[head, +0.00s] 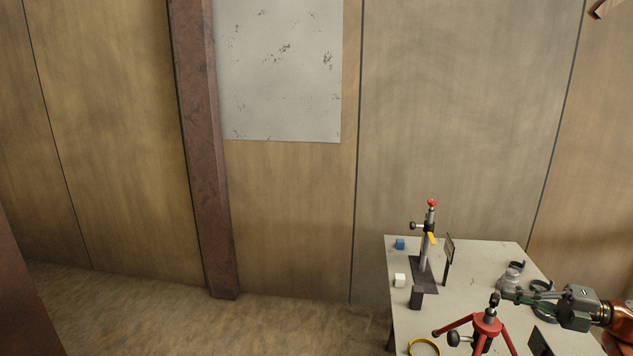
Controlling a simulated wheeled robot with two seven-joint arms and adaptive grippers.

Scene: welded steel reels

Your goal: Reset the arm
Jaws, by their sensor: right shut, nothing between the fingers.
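My right gripper (508,295) comes in from the right edge, low over the grey table (400,318). Its fingers are shut with nothing visible between them. The fingertips are close to the top of a red tripod (487,323); I cannot tell whether they touch it. Part of my right arm is cut off by the picture's right edge. My left gripper is not in view.
The floor left of the table is clear.

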